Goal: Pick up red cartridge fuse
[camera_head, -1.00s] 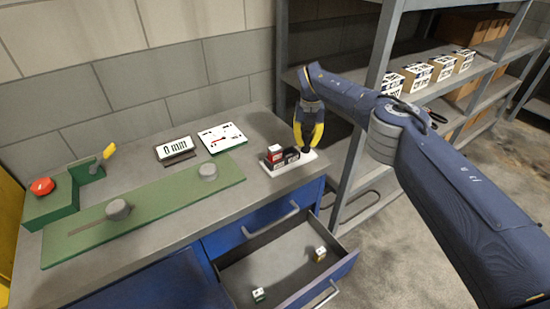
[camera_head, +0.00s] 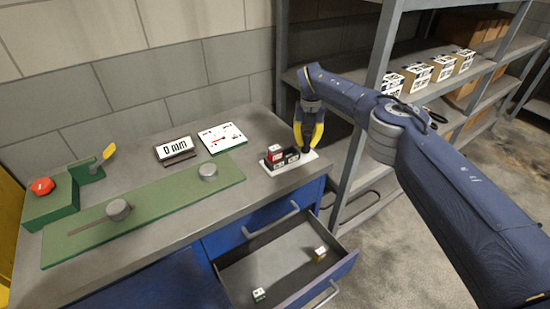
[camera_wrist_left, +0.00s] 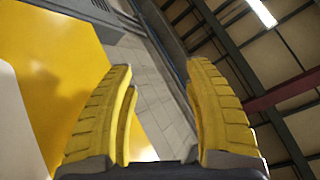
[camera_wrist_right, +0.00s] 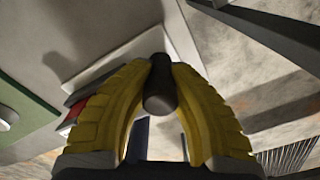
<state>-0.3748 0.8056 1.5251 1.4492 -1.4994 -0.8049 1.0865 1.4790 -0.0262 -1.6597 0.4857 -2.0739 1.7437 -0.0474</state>
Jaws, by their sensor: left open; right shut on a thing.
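A small red-and-white block (camera_head: 274,150), likely the red cartridge fuse, sits at the left end of a dark holder (camera_head: 290,155) on a white plate (camera_head: 304,161) on the workbench. In the right wrist view a red part (camera_wrist_right: 76,108) shows left of the fingers, partly hidden. My right gripper (camera_head: 307,149) points down at the plate's right end. It is shut on a dark cylindrical knob (camera_wrist_right: 160,88), beside the red block and apart from it. My left gripper (camera_wrist_left: 160,105) is open and empty, with no task object between its fingers.
An open drawer (camera_head: 280,262) below the bench holds a green-and-white block (camera_head: 259,295) and a yellow-and-white block (camera_head: 320,254). A green slide rig (camera_head: 150,208), a "0 mm" display (camera_head: 174,147) and a printed card (camera_head: 222,138) lie left. A metal shelf post (camera_head: 372,90) stands close right.

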